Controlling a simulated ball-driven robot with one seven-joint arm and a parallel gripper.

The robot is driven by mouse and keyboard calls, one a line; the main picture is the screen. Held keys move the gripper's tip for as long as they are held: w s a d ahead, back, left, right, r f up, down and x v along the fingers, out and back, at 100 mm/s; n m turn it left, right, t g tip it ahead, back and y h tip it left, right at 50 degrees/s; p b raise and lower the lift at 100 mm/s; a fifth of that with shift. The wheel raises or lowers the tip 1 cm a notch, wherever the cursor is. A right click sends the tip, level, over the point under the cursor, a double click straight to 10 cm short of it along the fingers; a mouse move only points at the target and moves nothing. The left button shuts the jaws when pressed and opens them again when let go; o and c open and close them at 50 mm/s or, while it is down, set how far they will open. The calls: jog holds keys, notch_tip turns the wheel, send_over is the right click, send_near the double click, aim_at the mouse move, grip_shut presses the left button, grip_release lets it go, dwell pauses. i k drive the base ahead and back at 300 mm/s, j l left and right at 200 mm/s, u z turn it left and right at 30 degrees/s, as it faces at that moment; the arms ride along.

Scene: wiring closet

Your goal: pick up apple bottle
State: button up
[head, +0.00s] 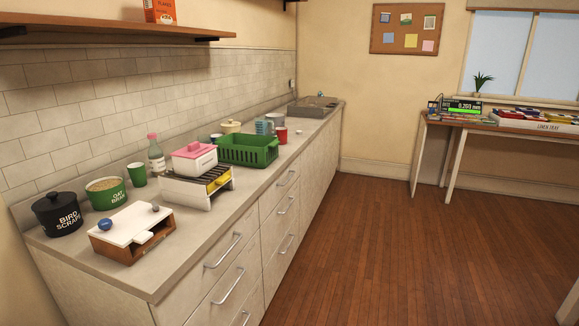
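A clear bottle with a pinkish-red cap (156,158) stands upright on the counter, close to the tiled wall. It is the only bottle I can make out, and its label is too small to read, so I cannot tell if it says apple. My gripper is not in view.
The counter (200,228) also holds a black "bird scraps" pot (62,214), a green "oat bran" tub (105,194), a green cup (137,174), a wooden box with white top (130,228) and a green crate (246,150). The wooden floor (350,255) is clear.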

aim_at(270, 129)
jog(key=i+u, duration=0.1)
jog(key=i, duration=0.5)
jog(key=i+l, duration=0.1)
jog(key=i, duration=0.55)
jog(key=i+l+u, duration=0.15)
jog(key=i, duration=0.45)
